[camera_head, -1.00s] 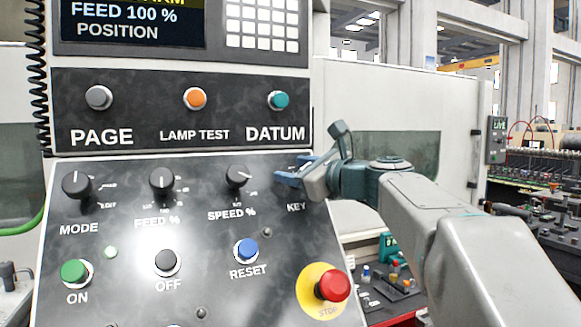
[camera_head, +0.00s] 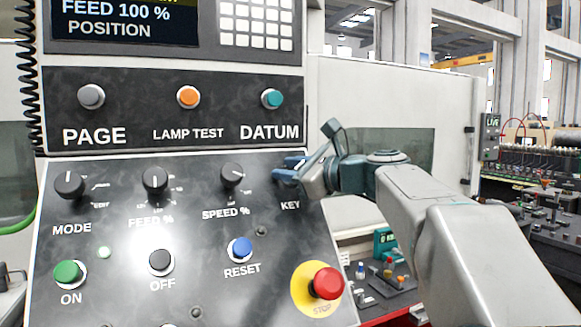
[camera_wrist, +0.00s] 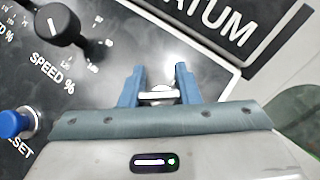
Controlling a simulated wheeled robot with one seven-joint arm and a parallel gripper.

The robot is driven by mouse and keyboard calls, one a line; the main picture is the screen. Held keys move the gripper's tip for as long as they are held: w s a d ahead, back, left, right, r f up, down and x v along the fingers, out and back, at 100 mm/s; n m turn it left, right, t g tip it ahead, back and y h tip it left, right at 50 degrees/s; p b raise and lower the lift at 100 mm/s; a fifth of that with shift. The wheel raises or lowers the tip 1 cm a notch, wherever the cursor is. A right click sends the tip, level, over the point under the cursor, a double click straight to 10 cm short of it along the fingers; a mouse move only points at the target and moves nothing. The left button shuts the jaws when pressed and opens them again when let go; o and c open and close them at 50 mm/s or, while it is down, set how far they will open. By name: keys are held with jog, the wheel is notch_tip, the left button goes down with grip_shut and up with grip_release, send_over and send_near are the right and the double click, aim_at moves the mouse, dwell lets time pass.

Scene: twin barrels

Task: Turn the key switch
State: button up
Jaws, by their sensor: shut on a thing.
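The key switch (camera_wrist: 160,95) shows in the wrist view as a small silvery piece between the blue fingers, at the upper right of the sloped black panel. My gripper (camera_wrist: 160,84) is shut on it, with a finger on each side. In the head view my gripper (camera_head: 288,169) reaches the panel from the right, just above the "KEY" label. There the fingers and wrist hide the key switch. The key's exact angle cannot be told.
The SPEED % knob (camera_head: 232,175) is close to the left of my gripper. The blue RESET button (camera_head: 240,249) and red STOP button (camera_head: 327,283) sit lower on the panel. The teal DATUM button (camera_head: 271,98) is above.

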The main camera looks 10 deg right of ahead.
jog(key=n+g+p, duration=0.2)
jog(key=n, duration=0.1)
jog(key=n+g+y+p, duration=0.1)
jog(key=n+g+p, duration=0.1)
jog(key=n, duration=0.2)
jog(key=shift+s+a+g, duration=0.15)
jog(key=shift+s+g, duration=0.05)
jog(key=shift+g, duration=0.2)
jog(key=shift+s+f+n+g+p, duration=0.1)
jog(key=shift+f+n+g+p, duration=0.1)
jog(key=shift+n+g+p, duration=0.65)
jog(key=shift+s+f+n+g+p, duration=0.15)
jog(key=shift+n+g+p, duration=0.4)
jog(key=shift+n+p, duration=0.6)
jog(key=shift+w+f+n, duration=0.1)
jog(key=shift+n, duration=0.2)
jog(key=o, duration=1)
jog(key=v, duration=0.9)
jog(key=b+v, duration=0.1)
jog(key=v, duration=0.3)
jog(key=shift+d+r, duration=0.2)
jog(key=shift+r, duration=0.25)
